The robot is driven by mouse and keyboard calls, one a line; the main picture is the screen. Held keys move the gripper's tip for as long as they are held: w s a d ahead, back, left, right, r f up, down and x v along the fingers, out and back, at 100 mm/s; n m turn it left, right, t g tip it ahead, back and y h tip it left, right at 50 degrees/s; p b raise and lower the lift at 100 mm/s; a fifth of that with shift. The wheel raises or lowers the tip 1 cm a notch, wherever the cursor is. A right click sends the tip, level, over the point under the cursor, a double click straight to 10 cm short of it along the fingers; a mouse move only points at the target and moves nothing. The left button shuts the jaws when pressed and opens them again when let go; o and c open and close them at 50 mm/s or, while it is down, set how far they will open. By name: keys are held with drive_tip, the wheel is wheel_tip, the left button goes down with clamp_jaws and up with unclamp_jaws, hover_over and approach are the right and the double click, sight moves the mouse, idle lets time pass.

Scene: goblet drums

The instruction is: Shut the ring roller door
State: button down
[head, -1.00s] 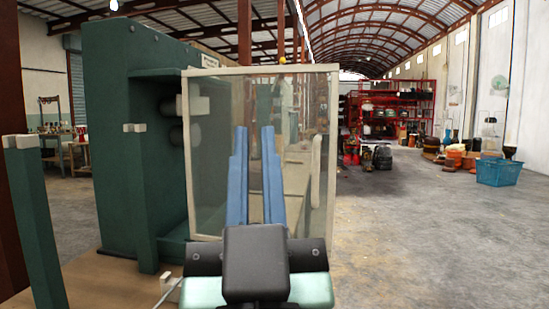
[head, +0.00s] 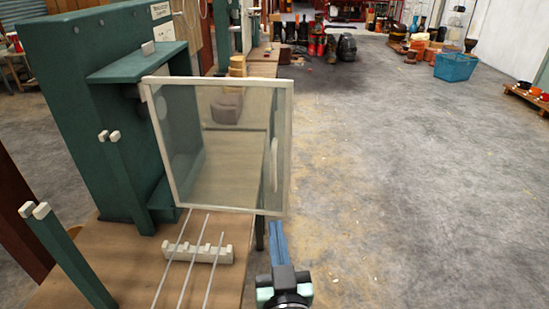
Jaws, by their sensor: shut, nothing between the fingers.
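The ring roller door (head: 235,150) is a clear panel in a cream frame. It stands open, sticking out to the right from the green machine (head: 85,110), its left edge by the housing. A pale upright handle (head: 273,165) shows near its right edge. The rollers are mostly hidden behind the panel. My gripper (head: 276,228) has blue fingers close together, shut and empty. It is just below the door's lower right corner in the picture; whether it touches the frame I cannot tell.
Three metal rods (head: 182,262) lie across a cream notched rack (head: 197,253) on the wooden bench (head: 130,270). Green posts (head: 125,180) stand at left. The concrete floor at right is clear up to a blue crate (head: 455,67) and drums farther back.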

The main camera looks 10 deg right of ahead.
drive_tip(key=p, duration=0.1)
approach(274, 181)
drive_tip(key=shift+g, duration=0.3)
drive_tip(key=w, duration=0.6)
drive_tip(key=shift+w+d+r+p, duration=0.25)
drive_tip(key=shift+w+d+p, duration=0.05)
drive_tip(key=shift+w+p, duration=0.1)
drive_tip(key=shift+w+d+f+b, duration=0.1)
drive_tip(key=shift+b, duration=0.35)
